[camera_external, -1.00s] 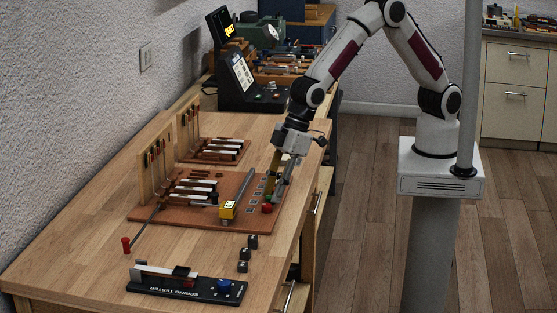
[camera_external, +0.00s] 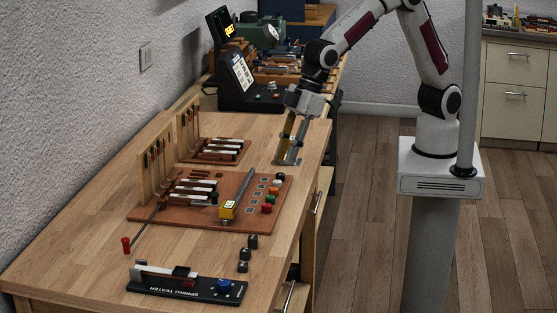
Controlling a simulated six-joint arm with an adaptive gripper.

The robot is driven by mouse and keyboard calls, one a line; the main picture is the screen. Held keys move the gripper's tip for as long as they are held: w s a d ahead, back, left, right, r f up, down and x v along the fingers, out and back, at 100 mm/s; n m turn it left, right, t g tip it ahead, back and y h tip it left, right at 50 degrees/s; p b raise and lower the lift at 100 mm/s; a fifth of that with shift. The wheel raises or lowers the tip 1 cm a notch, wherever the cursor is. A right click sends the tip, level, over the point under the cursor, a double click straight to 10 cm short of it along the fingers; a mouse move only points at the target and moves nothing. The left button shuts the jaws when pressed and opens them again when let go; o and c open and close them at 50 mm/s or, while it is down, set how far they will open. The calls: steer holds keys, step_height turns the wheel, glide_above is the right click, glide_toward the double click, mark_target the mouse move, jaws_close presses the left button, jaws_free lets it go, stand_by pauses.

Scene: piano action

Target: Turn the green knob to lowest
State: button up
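The green knob (camera_external: 269,199) is a small round knob on the right side of the reddish-brown board (camera_external: 165,216), in a row of coloured knobs. It stands between a red knob (camera_external: 267,208) in front and an orange-red knob (camera_external: 274,190) behind. Its pointer setting is too small to read. My gripper (camera_external: 287,161) points down over the bare bench behind the board, clear of the knob row. Its fingers look empty, but the gap between them is too small to judge.
A grey bar and yellow block (camera_external: 228,209) stand left of the knobs. Several small black blocks (camera_external: 244,253) and a spring tester (camera_external: 185,284) with a blue knob lie nearer on the wooden bench. A black console (camera_external: 242,85) stands behind. The bench's right edge is close.

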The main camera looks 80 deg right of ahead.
steer(key=shift+s+d+r, duration=0.15)
steer(key=shift+s+r, duration=0.05)
steer(key=shift+r, duration=0.35)
steer(key=s+d+r+m+h, duration=0.1)
steer(key=s+d, duration=0.5)
steer(key=d, duration=0.7)
steer(key=s+d+r+m+t+h, duration=0.1)
steer(key=s+d+r+m, duration=0.3)
steer(key=d, duration=1)
steer(key=s+d+r+m+t+h, duration=0.1)
steer(key=s+d+r+m, duration=0.2)
steer(key=s+d, duration=0.6)
steer(key=shift+d+r, duration=0.75)
steer(key=shift+d, duration=1.95)
